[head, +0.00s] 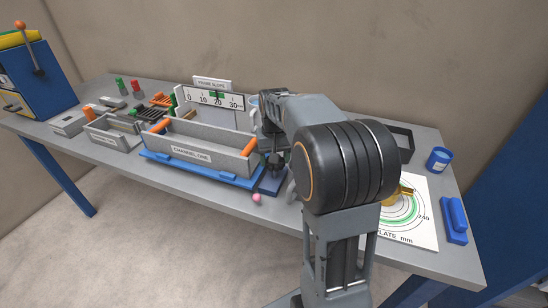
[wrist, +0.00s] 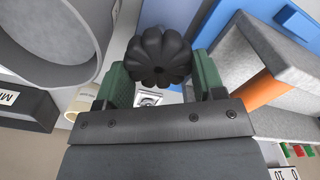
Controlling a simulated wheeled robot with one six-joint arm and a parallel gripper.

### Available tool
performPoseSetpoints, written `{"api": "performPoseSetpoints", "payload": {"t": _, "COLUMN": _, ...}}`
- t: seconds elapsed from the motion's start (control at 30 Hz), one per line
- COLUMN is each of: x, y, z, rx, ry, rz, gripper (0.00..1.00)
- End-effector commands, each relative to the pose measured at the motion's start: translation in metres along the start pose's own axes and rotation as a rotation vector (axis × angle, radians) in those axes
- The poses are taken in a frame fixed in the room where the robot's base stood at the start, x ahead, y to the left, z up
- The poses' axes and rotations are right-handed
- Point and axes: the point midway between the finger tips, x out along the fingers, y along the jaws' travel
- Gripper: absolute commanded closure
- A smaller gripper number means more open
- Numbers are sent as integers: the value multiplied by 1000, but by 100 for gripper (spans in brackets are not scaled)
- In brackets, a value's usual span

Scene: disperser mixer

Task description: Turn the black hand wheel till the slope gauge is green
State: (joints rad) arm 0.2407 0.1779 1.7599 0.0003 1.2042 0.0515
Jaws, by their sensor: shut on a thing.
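The black hand wheel (wrist: 158,55), a dark fluted knob, sits between the green fingers of my gripper (wrist: 163,78) in the wrist view. The fingers are shut on it from both sides. In the head view the wheel (head: 275,161) shows small at the right end of the grey channel (head: 200,155), partly covered by my arm. The slope gauge (head: 200,97) is a white scale board behind the channel, marked 0 to 30. A green mark shows near 20; the exact pointer reading is too small to tell. A corner of the gauge shows in the wrist view (wrist: 286,173).
The channel has orange ends and stands on a blue base (head: 190,171). A pink ball (head: 256,197) lies by the front edge. A ringed plate sheet (head: 428,235), a blue cup (head: 438,160) and a blue block (head: 455,222) are at right. Small trays stand at left.

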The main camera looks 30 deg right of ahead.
Motion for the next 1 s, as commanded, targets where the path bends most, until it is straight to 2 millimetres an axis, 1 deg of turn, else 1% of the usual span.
{"api": "performPoseSetpoints", "payload": {"t": 0.03, "x": 0, "y": 0, "z": 0, "rx": -1, "ry": 1, "rz": 1, "gripper": 34}}
{"api": "performPoseSetpoints", "payload": {"t": 0.27, "x": 0, "y": 0, "z": 0, "rx": -1, "ry": 1, "rz": 1, "gripper": 12}}
{"api": "performPoseSetpoints", "payload": {"t": 0.57, "x": -3, "y": 0, "z": 0, "rx": -1, "ry": 1, "rz": 0, "gripper": 12}}
{"api": "performPoseSetpoints", "payload": {"t": 0.67, "x": -13, "y": 0, "z": -1, "rx": -1, "ry": 4, "rz": 0, "gripper": 12}}
{"api": "performPoseSetpoints", "payload": {"t": 0.77, "x": -30, "y": 0, "z": 0, "rx": -1, "ry": 4, "rz": 0, "gripper": 12}}
{"api": "performPoseSetpoints", "payload": {"t": 1.0, "x": -81, "y": 0, "z": 0, "rx": -1, "ry": 5, "rz": 0, "gripper": 12}}
